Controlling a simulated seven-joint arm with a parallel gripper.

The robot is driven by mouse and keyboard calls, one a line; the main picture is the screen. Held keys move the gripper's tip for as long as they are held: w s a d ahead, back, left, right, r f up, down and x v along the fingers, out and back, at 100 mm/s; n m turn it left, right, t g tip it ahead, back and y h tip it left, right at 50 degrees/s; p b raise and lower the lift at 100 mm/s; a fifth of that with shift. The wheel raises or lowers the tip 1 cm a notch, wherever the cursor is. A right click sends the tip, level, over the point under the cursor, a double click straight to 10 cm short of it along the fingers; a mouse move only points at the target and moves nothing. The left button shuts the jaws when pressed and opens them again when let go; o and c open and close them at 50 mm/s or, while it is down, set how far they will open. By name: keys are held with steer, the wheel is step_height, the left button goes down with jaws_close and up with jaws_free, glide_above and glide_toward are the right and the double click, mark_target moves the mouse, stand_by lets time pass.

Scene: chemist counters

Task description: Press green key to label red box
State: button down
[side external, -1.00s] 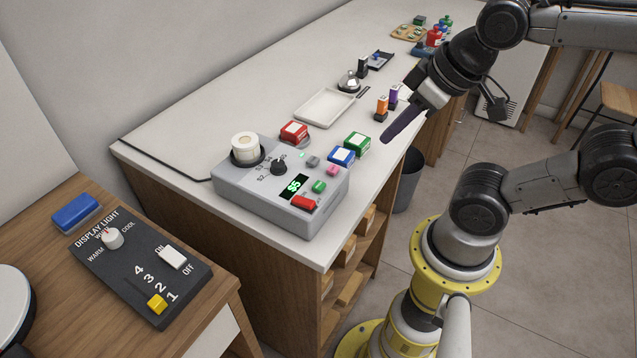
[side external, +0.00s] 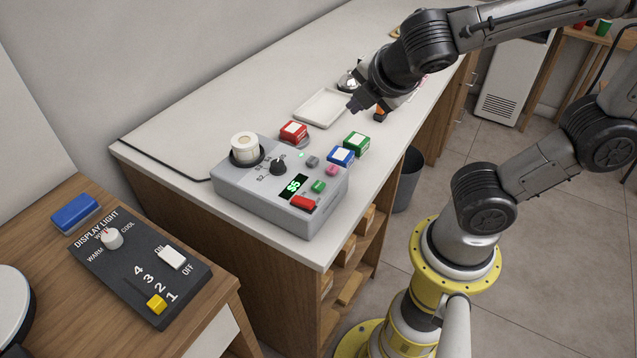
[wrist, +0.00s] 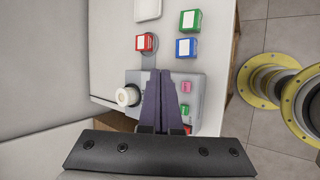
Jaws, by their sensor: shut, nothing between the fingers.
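The red box (side external: 294,131) with a white top stands on a round grey disc behind the label machine (side external: 265,200), on the white counter. It also shows in the wrist view (wrist: 146,42). The green key (side external: 318,186) is on the machine's sloped top, above the red key (side external: 303,202) and below a pink key (side external: 332,170). The machine's display reads $5. My gripper (side external: 356,104) is shut and empty, above the counter beyond the machine. In the wrist view its fingers (wrist: 165,92) point toward the boxes and cover part of the machine; the green key (wrist: 186,105) shows just right of them.
A blue box (side external: 341,156) and a green box (side external: 356,142) stand right of the red box. A white tray (side external: 322,107) lies behind them. A dark light panel (side external: 140,270) is on the wooden desk.

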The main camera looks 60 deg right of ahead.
mark_target(318, 187)
steer(key=w+a+f+n+t+y, duration=0.1)
steer(key=w+a+f+n, duration=0.1)
steer(key=a+n, duration=0.4)
steer(key=shift+a+t, duration=0.4)
steer(key=shift+a, duration=0.75)
steer(key=shift+w+f, duration=0.1)
steer(key=shift+f, duration=4.35)
steer(key=shift+f, duration=0.1)
steer(key=shift+f, duration=0.35)
